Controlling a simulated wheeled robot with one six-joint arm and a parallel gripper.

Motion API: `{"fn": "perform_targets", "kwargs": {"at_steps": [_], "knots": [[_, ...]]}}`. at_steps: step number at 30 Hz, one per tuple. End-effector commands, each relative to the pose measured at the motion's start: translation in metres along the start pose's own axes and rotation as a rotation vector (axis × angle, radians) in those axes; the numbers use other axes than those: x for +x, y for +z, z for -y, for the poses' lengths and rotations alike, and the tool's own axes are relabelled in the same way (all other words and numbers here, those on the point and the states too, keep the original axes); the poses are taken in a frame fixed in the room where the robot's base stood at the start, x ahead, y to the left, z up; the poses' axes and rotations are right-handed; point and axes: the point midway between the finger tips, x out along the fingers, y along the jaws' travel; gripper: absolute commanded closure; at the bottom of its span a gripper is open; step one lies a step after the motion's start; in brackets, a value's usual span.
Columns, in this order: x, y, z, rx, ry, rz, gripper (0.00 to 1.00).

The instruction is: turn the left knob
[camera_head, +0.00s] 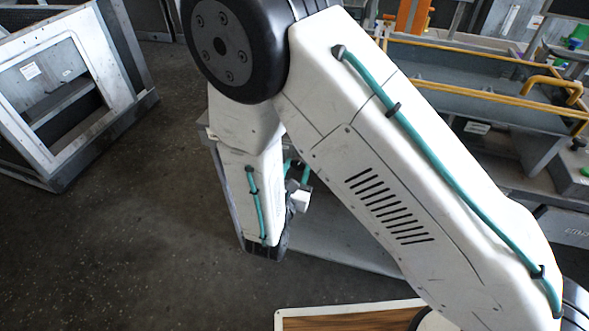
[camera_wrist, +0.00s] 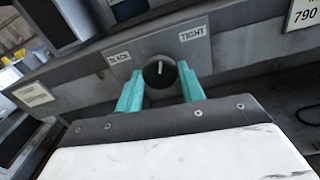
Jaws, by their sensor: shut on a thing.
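The knob (camera_wrist: 158,73) is round and black with a white pointer line, and sits on a grey plate in the wrist view. The pointer stands close to upright in the picture. A label reading "TIGHT" (camera_wrist: 194,34) is at the plate's upper right, and another label (camera_wrist: 119,57) is at its left. My gripper (camera_wrist: 160,84) has its two teal fingers on either side of the knob, shut on it. In the head view my arm hides the knob and most of the gripper. Whether this is the left of several knobs cannot be told.
A grey metal frame (camera_head: 57,88) stands at the left in the head view. Yellow rails (camera_head: 470,50) and grey structure are at the right. A wood-topped board (camera_head: 345,318) is at the bottom. The dark floor (camera_head: 150,240) is clear at the left.

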Motion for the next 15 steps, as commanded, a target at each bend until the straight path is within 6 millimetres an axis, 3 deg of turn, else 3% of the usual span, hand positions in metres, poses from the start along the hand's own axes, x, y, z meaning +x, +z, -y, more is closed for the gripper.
{"fn": "perform_targets", "kwargs": {"at_steps": [7,15], "knots": [[-0.0005,0.0001,-0.0012,-0.256,0.002,0.000,0.84],[-0.0006,0.0001,-0.0015,-0.314,0.003,0.000,0.84]]}}
